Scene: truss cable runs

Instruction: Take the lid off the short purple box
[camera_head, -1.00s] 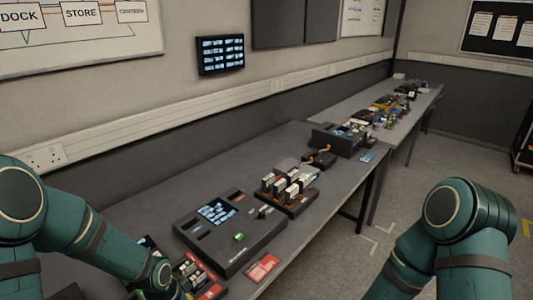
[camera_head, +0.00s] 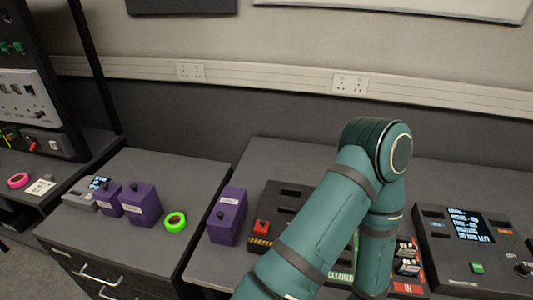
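Several purple boxes with dark knobs show in the head view. A small purple box (camera_head: 107,200) and a larger purple box (camera_head: 142,208) stand side by side on the left bench. The labels are too small to read surely, so I cannot tell for certain which one is the short box. All look closed. One of my teal arms crosses the middle right, bent at the elbow. Neither gripper is in view.
A green tape ring (camera_head: 176,222) lies right of the left-bench boxes. A grey device (camera_head: 80,201) sits left of them. A panel with a red button (camera_head: 262,226) is beside the third box. A dark console (camera_head: 468,240) stands at the right. A gap separates the benches.

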